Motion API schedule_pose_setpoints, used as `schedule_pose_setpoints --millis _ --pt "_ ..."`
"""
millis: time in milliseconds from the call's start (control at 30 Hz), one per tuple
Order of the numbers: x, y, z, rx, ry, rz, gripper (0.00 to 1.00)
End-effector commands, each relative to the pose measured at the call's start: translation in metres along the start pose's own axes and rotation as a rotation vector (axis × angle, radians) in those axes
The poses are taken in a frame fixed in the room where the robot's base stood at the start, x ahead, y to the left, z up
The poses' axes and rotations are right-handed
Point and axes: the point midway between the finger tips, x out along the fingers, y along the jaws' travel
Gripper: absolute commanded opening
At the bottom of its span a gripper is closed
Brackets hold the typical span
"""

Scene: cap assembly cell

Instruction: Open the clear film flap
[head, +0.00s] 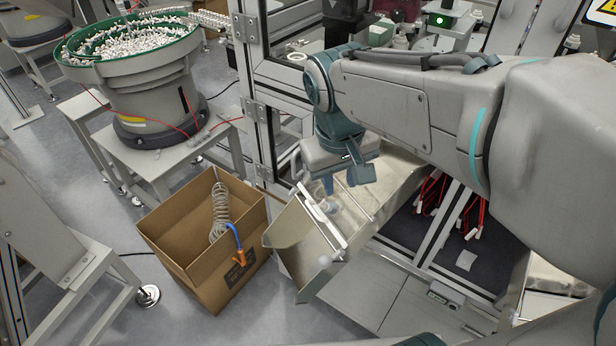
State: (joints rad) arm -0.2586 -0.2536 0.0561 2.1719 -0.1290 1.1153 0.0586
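My gripper (328,186) points down at the end of my arm, just above the upper part of a tilted metal chute (300,245). The gripper's fingers are small and partly hidden by the wrist, so I cannot see whether they are open or shut. A pale bar (321,218) crosses the chute just below the gripper. The clear film flap is hard to make out against the shiny metal; I cannot tell its outline or whether the gripper touches it.
A cardboard box (175,240) with a coiled hose (219,210) stands left of the chute's lower end. A machine frame post (250,90) rises behind. A bowl feeder (135,75) full of white parts stands at upper left.

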Motion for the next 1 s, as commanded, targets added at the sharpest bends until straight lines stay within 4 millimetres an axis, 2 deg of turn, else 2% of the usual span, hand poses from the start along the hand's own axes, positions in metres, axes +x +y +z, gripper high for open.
schedule_pose_setpoints --millis 33,200,300,467,1000 --pt "-0.001 -0.013 -0.016 -0.048 -0.021 0.012 0.29" --pt "-0.007 -0.043 -0.046 -0.15 -0.065 0.053 0.29" --pt "-0.008 -0.053 -0.054 -0.18 -0.077 0.066 0.29" --pt "0.001 -0.057 -0.056 -0.192 -0.084 0.073 0.29" --pt "0.104 -0.049 -0.047 -0.192 -0.085 0.07 0.29"
